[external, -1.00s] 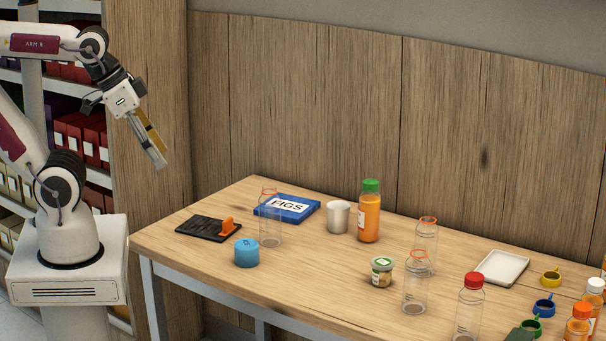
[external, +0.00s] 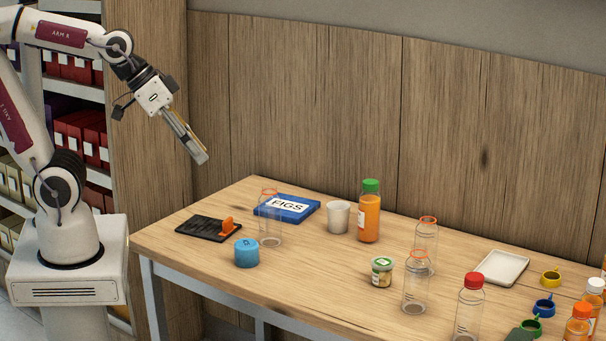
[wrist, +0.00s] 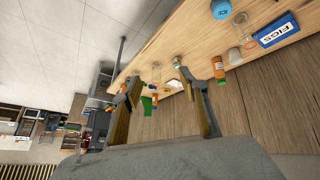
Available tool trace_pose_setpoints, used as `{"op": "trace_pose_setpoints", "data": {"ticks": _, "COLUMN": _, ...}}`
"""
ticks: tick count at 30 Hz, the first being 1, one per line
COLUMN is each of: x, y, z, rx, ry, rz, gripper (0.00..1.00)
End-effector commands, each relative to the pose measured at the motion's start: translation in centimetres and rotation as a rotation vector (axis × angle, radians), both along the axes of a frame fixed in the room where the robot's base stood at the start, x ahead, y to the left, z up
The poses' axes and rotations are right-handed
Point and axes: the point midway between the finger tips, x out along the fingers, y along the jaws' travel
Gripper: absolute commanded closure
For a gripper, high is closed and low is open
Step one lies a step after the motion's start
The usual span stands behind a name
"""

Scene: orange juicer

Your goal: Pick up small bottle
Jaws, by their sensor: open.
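My gripper (external: 196,152) is in the air above and left of the table's left end, pointing down to the right. In the wrist view my gripper (wrist: 175,80) is open and empty, its two fingers well apart. Several bottles stand upright: an orange bottle with a green cap (external: 369,215), a clear red-capped bottle (external: 468,308), open clear bottles (external: 270,222) and, at the right edge, small orange bottles (external: 577,328). I cannot tell which is the small bottle. The green-capped bottle also shows in the wrist view (wrist: 218,70). All are apart from my gripper.
A wood-panelled wall (external: 310,110) stands behind. The front middle is clear.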

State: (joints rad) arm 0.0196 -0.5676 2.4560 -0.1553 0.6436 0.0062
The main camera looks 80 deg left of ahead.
Motion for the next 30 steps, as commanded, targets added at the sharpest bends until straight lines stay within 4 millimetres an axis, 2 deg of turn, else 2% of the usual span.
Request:
{"op": "trace_pose_setpoints", "data": {"ticks": 6, "x": 5.4, "y": -1.3, "z": 0.2, "rx": -0.084, "ry": -0.067, "rz": 0.052, "gripper": 0.57}}
{"op": "trace_pose_setpoints", "data": {"ticks": 14, "x": 11.4, "y": -1.7, "z": -0.1, "rx": -0.163, "ry": -0.149, "rz": 0.144, "gripper": 0.57}}
{"op": "trace_pose_setpoints", "data": {"ticks": 23, "x": 17.7, "y": -0.8, "z": -1.3, "rx": -0.219, "ry": -0.237, "rz": 0.281, "gripper": 0.57}}
{"op": "trace_pose_setpoints", "data": {"ticks": 30, "x": 22.0, "y": 1.0, "z": -3.1, "rx": -0.233, "ry": -0.303, "rz": 0.411, "gripper": 0.57}}
